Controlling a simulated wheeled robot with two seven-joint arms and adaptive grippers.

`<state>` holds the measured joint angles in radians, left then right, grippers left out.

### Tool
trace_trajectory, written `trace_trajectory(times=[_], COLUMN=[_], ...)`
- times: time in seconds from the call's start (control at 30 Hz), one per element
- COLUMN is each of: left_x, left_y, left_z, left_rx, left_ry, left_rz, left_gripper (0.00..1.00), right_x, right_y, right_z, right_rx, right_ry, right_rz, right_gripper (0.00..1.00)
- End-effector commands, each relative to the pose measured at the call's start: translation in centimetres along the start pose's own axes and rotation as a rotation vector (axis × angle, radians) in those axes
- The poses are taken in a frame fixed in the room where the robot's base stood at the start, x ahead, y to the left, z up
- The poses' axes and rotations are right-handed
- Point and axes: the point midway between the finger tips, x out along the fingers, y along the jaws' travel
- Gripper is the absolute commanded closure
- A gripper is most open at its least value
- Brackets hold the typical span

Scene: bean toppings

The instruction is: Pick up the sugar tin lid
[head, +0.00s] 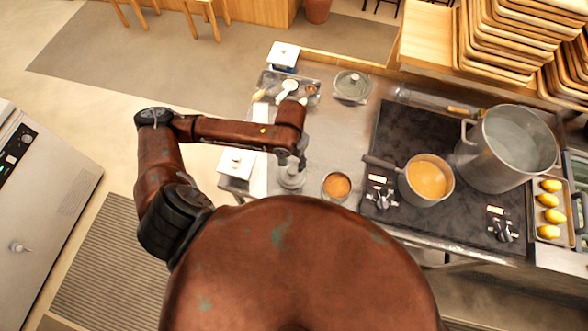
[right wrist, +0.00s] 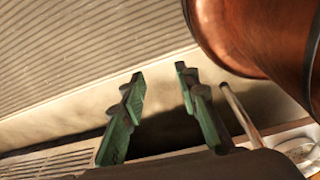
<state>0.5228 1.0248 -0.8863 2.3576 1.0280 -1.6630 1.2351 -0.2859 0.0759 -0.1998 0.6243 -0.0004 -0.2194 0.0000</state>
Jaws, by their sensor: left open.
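A round metallic tin with a lid (head: 291,179) stands on the steel counter in the head view; it looks like the sugar tin, but the label cannot be read. My left gripper (head: 292,162) points down right above it, open. Its fingers partly hide the top of the lid, and I cannot tell whether they touch it. My right gripper (right wrist: 160,72) shows in the right wrist view with its two green fingers apart and nothing between them. It is outside the head view.
A bowl of orange-brown food (head: 336,186) stands right of the tin. A tray with spoons (head: 270,78) and a glass-lidded dish (head: 351,86) are behind. A saucepan of orange soup (head: 428,179) and a large pot (head: 508,148) stand on the dark stove (head: 395,130).

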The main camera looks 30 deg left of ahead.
Motion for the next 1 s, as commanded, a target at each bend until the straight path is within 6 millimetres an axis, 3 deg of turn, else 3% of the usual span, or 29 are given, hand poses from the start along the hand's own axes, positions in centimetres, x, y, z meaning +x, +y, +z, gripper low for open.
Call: trace_trajectory(times=[0.27,0.6,0.83,1.0], left_x=[2.6,7.0,7.1,7.1], left_y=[0.1,0.1,0.1,0.1], left_z=[0.0,-0.1,-0.1,-0.1], left_rx=[0.003,-0.001,0.000,0.000], left_ry=[0.000,0.000,0.002,0.002], left_rz=[0.001,0.002,0.002,0.002], left_gripper=[0.53,0.53,0.54,0.65], right_x=[0.0,0.2,0.2,0.2], right_y=[0.1,0.6,0.6,0.4], right_z=[3.1,1.8,1.2,1.4], right_rx=[0.006,0.001,0.000,0.001], right_ry=[-0.036,-0.020,-0.013,-0.015], right_rz=[0.002,0.006,0.006,0.004], right_gripper=[0.71,0.71,0.71,0.71])
